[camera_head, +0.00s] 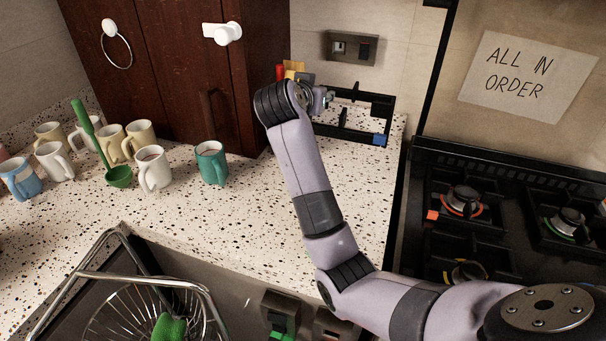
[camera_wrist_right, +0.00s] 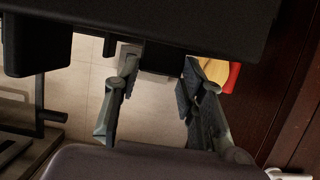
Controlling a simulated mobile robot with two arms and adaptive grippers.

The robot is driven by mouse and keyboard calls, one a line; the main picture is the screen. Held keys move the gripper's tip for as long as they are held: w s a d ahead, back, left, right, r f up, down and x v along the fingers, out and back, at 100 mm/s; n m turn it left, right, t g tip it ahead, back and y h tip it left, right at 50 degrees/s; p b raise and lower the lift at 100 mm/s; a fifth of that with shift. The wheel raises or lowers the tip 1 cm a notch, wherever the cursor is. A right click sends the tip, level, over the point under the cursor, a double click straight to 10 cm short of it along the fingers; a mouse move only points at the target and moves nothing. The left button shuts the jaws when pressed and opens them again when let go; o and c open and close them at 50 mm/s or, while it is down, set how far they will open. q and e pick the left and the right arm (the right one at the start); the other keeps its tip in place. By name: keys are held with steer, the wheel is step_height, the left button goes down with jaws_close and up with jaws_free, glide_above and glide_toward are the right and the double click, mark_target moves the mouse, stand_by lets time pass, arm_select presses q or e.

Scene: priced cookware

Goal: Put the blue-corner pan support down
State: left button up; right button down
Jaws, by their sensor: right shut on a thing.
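The blue-corner pan support (camera_head: 352,133) is a black open frame at the back right of the speckled counter, with a blue block on its near right corner. It looks roughly level; I cannot tell whether it touches the counter. My right gripper (camera_head: 318,98) is at its left side and shut on it, partly hidden behind my own wrist. In the right wrist view, dark bars of the support (camera_wrist_right: 150,32) cross the top, close to the fingers of my right gripper (camera_wrist_right: 160,68). My left gripper is out of view.
The speckled counter (camera_head: 250,215) is clear in front of the support. Mugs, including a teal mug (camera_head: 211,162), stand to the left. A dark wooden cabinet (camera_head: 185,75) is close left of my gripper. The stove (camera_head: 500,215) is at the right, the sink rack (camera_head: 150,280) in front.

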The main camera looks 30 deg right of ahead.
steer(key=f, duration=1.5)
steer(key=shift+s+d+f, duration=0.15)
steer(key=shift+s+f, duration=0.1)
steer(key=shift+f, duration=0.15)
step_height(320, 180, down, 4)
steer(key=shift+r, duration=0.25)
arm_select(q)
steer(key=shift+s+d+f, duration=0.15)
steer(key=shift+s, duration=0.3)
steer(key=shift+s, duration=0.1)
arm_select(e)
steer(key=c, duration=1)
jaws_free()
steer(key=shift+f, duration=0.15)
steer(key=shift+c, duration=0.2)
